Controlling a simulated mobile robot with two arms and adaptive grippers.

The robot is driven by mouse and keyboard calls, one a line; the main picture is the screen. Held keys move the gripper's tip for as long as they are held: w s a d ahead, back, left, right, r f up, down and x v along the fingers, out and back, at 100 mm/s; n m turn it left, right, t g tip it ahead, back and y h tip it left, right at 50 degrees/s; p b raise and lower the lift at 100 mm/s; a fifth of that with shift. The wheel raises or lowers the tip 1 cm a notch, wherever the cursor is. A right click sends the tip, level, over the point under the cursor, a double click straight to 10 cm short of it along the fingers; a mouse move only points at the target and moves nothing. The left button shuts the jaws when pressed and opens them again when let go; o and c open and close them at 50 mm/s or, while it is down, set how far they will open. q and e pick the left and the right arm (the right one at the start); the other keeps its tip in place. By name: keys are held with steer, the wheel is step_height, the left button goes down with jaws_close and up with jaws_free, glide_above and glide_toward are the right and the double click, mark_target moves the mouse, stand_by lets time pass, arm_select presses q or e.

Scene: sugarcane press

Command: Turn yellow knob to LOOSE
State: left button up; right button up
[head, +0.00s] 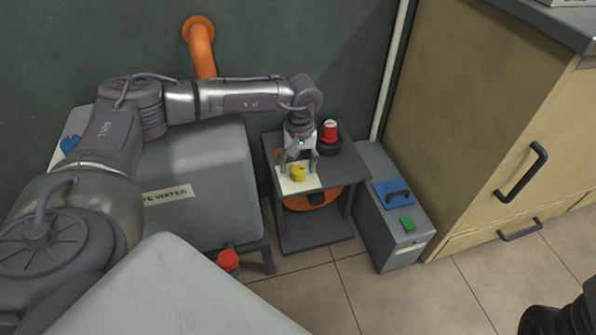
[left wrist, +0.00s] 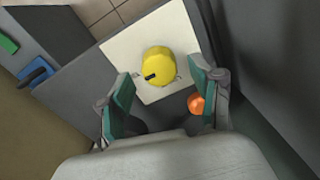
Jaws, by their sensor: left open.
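The yellow knob (head: 298,173) sits on a pale square plate (head: 284,187) on top of a small dark stand. In the left wrist view the knob (left wrist: 158,66) is round, with a black pointer mark on its lower left side, on the pale plate (left wrist: 118,45). Small markings beside it are too small to read. My left gripper (head: 299,162) is above the stand by the knob. In the left wrist view its two teal-padded fingers (left wrist: 165,95) are spread apart and empty, with the knob just beyond the tips. My right gripper is not clearly seen.
A red knob (head: 329,131) stands behind on the stand (head: 345,165). An orange ball-like part (left wrist: 195,103) lies near one finger. A waste water tank (head: 215,160) stands left.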

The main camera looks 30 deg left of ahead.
arm_select(q)
steer(key=shift+f, duration=0.5)
steer(key=c, duration=1.1)
steer(key=shift+c, duration=0.2)
